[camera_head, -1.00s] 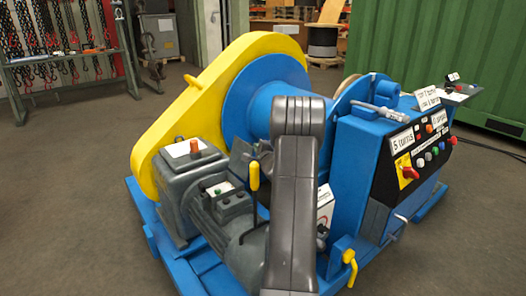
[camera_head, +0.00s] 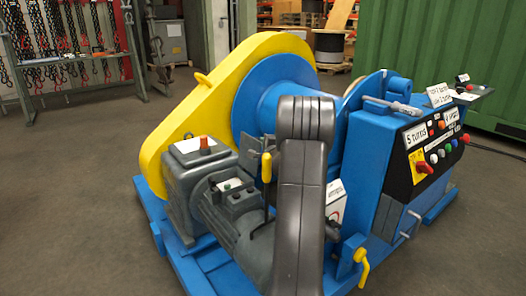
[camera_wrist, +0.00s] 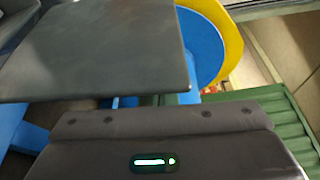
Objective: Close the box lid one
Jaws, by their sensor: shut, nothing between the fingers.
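A flat dark grey plate (camera_wrist: 110,50), which looks like a raised box lid, fills the upper left of the wrist view. A small grey plate (camera_head: 261,149) stands up beside my arm in the head view; I cannot tell whether it is the same one. My gripper (camera_wrist: 165,135) shows as a dark housing with a lit green indicator at the bottom of the wrist view, just below the plate in the picture. It is shut and empty; its fingertips are not clearly seen. I cannot tell whether it touches the plate. My arm hides the middle of the machine.
A grey motor (camera_head: 235,215) and a yellow chain guard (camera_head: 180,130) stand left of my arm. A blue drum (camera_head: 270,95) is behind it. A control panel (camera_head: 432,155) with knobs is at right. Floor at left is clear.

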